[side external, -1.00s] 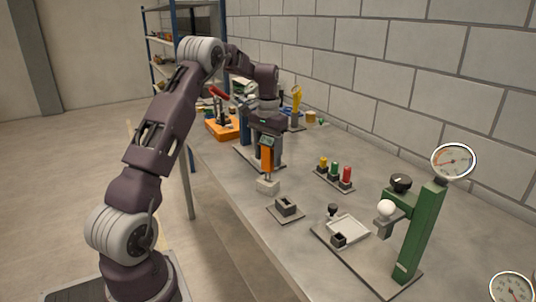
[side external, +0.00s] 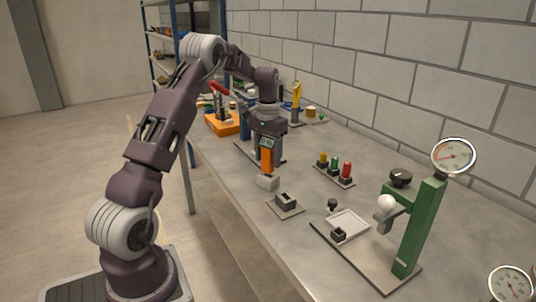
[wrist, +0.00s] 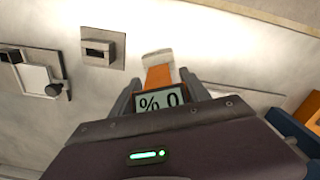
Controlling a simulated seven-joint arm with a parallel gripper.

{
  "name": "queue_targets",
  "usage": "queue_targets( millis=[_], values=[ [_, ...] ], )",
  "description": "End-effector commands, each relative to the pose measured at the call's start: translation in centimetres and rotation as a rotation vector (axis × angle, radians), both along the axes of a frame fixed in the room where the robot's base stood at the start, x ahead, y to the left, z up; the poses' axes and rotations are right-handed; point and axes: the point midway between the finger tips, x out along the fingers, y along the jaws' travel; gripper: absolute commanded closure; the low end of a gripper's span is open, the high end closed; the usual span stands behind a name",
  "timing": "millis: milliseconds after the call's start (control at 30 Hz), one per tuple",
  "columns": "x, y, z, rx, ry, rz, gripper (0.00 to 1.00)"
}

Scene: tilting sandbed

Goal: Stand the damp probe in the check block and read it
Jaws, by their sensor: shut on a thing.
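My gripper (side external: 266,137) is shut on the orange damp probe (side external: 267,161), which hangs upright with its tip end down. In the wrist view the probe (wrist: 158,77) sits between the fingers, and its grey display shows what looks like "% 0" from this side.
A dark slotted holder (side external: 286,203) on a plate stands just in front of the block. A green gauge stand (side external: 418,230) with a white tray (side external: 349,226) is at right. Yellow, green and red knobs (side external: 334,169) stand behind. An orange tray (side external: 221,124) is at far left.

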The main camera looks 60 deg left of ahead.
Motion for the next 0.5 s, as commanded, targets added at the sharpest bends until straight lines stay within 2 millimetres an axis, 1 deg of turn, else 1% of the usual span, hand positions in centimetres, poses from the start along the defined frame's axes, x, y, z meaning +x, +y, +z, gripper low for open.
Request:
queue_targets(
  millis=[267, 500],
  values=[
    [0.01, 0.0, -0.06, 0.0, 0.0, 0.0, 0.81],
    [0.03, 0.01, -0.72, 0.0, -0.001, 0.0, 0.81]
  ],
)
